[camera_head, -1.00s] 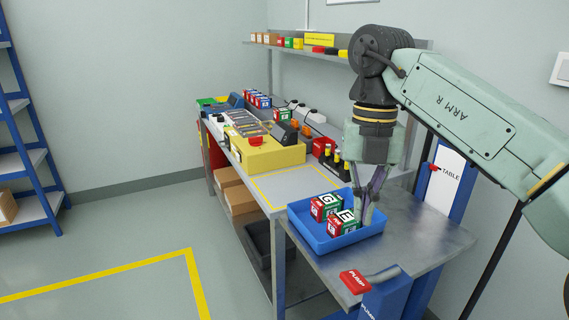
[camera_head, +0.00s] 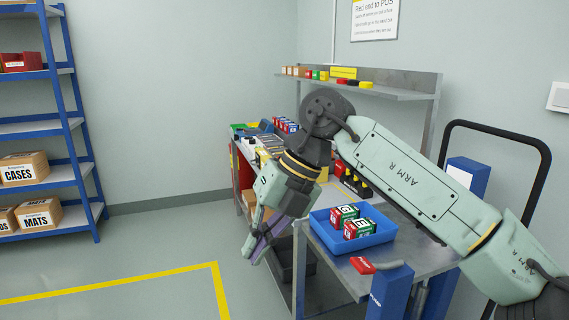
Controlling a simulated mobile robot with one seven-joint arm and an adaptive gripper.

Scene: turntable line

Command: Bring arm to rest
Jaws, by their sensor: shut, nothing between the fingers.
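My arm (camera_head: 415,178) reaches in from the right with its elbow bent. My gripper (camera_head: 247,257) points down and to the left. It is shut and empty, in the air in front of the workbench's left side. It is clear of the blue tray (camera_head: 328,236). The fingertips are small in this view. Two red, green and white lettered cubes sit in the tray, one farther back (camera_head: 344,214) and one nearer (camera_head: 360,229).
A shelf (camera_head: 385,88) stands behind the bench. A blue rack (camera_head: 75,150) with boxes is at left. The floor (camera_head: 130,240) is clear.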

